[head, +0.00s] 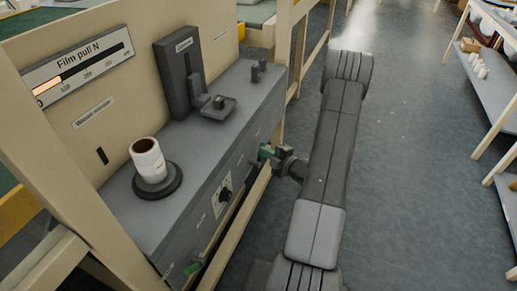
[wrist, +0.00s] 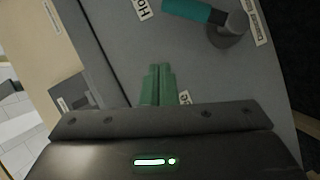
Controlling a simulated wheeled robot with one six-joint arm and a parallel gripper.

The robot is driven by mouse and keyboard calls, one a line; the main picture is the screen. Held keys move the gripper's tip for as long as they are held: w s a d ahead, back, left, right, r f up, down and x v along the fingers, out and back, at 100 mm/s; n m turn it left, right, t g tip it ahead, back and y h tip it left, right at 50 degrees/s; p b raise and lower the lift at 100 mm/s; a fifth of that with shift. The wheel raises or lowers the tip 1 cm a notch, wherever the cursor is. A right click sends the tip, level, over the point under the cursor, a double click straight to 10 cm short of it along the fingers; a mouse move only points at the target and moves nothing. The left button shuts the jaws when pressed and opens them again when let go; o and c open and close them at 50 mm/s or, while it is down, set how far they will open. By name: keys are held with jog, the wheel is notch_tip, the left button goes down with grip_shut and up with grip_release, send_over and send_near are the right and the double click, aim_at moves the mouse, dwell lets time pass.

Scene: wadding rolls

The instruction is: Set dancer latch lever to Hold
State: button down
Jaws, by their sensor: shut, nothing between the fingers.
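The dancer latch lever (wrist: 190,10) shows at the top of the wrist view. It has a teal handle and a round grey pivot (wrist: 226,30) on a grey panel. The handle points left from the pivot, and its end is close to the label reading "Ho…" (wrist: 142,9), cut by the frame edge. My gripper (wrist: 158,68) has green fingers, shut together and empty, below the lever in the picture and apart from it. Part of another label (wrist: 185,97) shows beside the fingers. In the head view my gripper (head: 265,151) is at the machine's front side; the lever is not clear there.
The grey machine cabinet (head: 235,105) carries a white roll (head: 147,158) on a spindle, and a dark knob (head: 224,195) is on its front. A beige rail (head: 235,228) runs along the front below.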

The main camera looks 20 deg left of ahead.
jog(key=v, duration=0.6)
jog(key=shift+w+d+r, duration=0.2)
jog(key=shift+r, duration=0.2)
jog(key=shift+a, duration=0.1)
